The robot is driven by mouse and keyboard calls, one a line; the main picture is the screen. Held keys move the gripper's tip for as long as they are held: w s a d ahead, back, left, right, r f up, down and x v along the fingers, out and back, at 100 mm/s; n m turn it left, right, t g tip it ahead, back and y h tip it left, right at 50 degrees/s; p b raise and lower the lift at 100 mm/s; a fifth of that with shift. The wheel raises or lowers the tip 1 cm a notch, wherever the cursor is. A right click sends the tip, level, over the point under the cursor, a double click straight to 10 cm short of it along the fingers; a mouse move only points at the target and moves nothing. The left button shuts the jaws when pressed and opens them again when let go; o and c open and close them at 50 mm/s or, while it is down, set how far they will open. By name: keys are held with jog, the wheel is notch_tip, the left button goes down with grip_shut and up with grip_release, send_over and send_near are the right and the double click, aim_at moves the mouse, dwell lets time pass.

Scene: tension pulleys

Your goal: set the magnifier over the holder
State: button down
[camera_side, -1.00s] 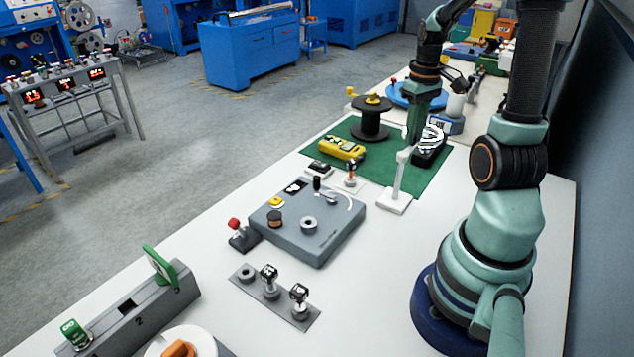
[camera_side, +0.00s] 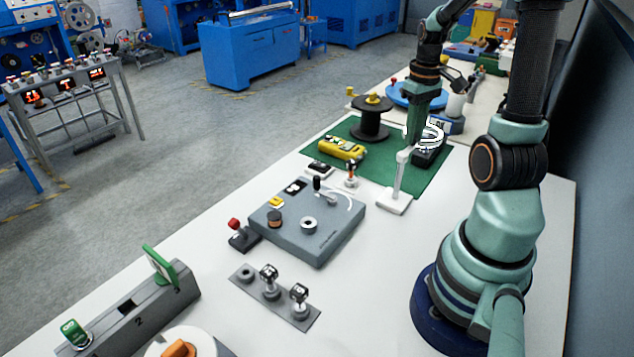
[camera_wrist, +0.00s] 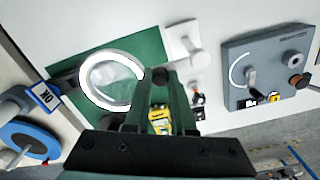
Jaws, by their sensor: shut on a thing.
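The magnifier (camera_side: 432,136), a round lens with a white rim, is beside my gripper in the side view. It also shows in the wrist view (camera_wrist: 112,80), above the green mat. My gripper (camera_side: 411,138) is shut on the magnifier at its edge or handle; the fingers hide the exact grip. In the wrist view the fingertips (camera_wrist: 165,77) meet at the right of the rim.
A dark box stands behind the magnifier, partly hidden. A grey panel with knobs (camera_side: 310,228) lies left of the holder. White table is clear in front of the holder.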

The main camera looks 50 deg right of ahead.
dwell(0.4)
jog(key=w+a+n, duration=0.5)
jog(key=n, duration=1.3)
jog(key=shift+w+a, duration=0.25)
jog(key=shift+w, duration=0.05)
jog(key=shift+r, duration=0.1)
dwell(0.4)
jog(key=c, duration=0.8)
grip_release()
jog(key=shift+o, duration=0.2)
notch_tip(320, 180, up, 12)
